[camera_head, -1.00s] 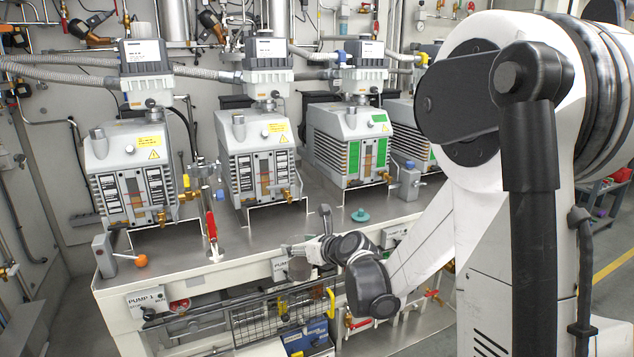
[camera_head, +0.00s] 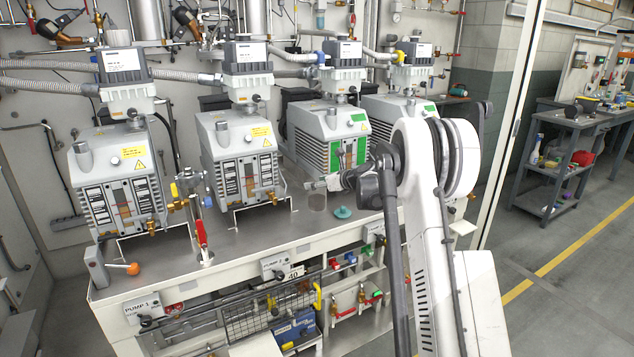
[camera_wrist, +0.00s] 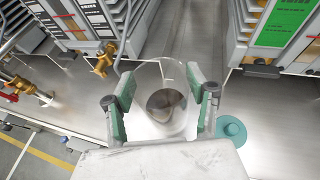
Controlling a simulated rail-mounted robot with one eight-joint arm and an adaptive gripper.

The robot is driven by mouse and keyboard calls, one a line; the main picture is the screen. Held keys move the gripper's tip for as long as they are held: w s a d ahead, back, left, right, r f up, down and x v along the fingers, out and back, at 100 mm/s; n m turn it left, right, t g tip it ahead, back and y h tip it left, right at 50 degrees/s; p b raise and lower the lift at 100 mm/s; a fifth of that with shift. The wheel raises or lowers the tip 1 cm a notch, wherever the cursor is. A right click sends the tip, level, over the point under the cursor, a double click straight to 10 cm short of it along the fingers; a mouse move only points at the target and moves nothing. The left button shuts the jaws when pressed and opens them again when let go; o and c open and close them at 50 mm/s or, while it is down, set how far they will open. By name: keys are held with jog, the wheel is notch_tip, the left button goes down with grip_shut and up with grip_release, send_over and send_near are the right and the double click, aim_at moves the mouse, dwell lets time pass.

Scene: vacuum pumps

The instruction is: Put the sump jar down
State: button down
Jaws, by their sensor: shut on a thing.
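The sump jar (camera_head: 317,201) is a clear, round glass jar with a darker bottom. In the head view it is upright over the steel bench top, in front of the gap between the second and third pumps. My gripper (camera_head: 326,187) is at the jar's upper part. In the wrist view the jar (camera_wrist: 166,90) stands between the two green-padded fingers of my gripper (camera_wrist: 160,103), which are shut on it. I cannot tell whether its base touches the bench. A teal disc-like piece (camera_head: 342,212) lies on the bench just right of the jar.
The second pump (camera_head: 240,160) and third pump (camera_head: 330,140) stand behind the jar. A red-handled valve (camera_head: 202,233) and an orange knob (camera_head: 133,269) stand on the bench to the left.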

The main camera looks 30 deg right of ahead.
aim_at(317, 200)
jog(key=shift+f, duration=0.1)
dwell(0.3)
jog(key=shift+f+b, duration=1.75)
jog(key=shift+f, duration=0.65)
jog(key=shift+f, duration=0.15)
jog(key=shift+f+b, duration=0.5)
jog(key=shift+f, duration=0.1)
jog(key=shift+f, duration=0.25)
jog(key=c, duration=0.7)
grip_release()
jog(key=shift+o, duration=0.2)
jog(key=shift+s, duration=0.1)
